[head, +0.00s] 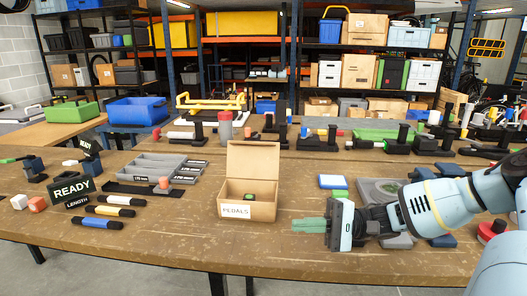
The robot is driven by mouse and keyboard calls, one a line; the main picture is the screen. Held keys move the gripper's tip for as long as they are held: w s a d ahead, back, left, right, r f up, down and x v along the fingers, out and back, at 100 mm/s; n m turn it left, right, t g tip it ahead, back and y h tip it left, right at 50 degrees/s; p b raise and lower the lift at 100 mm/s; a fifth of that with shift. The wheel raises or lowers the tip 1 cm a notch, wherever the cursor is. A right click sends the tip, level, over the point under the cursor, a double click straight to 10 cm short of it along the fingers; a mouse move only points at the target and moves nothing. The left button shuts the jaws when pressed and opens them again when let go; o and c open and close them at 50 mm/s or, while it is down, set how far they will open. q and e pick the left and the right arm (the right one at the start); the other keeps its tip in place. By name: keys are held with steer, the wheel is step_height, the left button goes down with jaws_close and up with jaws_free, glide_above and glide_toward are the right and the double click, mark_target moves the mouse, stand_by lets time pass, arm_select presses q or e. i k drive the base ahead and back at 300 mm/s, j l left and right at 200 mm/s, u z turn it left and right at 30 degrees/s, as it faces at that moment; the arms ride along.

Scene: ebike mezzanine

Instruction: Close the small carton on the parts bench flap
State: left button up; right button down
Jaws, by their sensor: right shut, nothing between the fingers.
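The small carton (248,209) is brown cardboard with a white "PEDALS" label and stands near the middle of the parts bench. Its flap (253,160) stands upright at the back, so the carton is open. Something small and dark green lies inside it. My right gripper (308,227) is to the right of the carton, low over the bench's front part, with its green fingers pointing left toward the carton. The fingers look closed together, with nothing held, and appear apart from the carton. My left gripper is not in view.
The wooden bench (160,237) has free room left of the carton near its front edge. A grey tray (160,167), a "READY" sign (73,187) and several marker-like tools lie at left. Stocked shelves (240,42) stand behind.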

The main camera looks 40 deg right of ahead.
mark_target(246, 160)
steer(key=i+l, duration=0.3)
steer(key=l, duration=0.15)
steer(key=i+l, duration=0.35)
steer(key=l, duration=0.15)
steer(key=i+l, duration=0.3)
steer(key=l, duration=0.15)
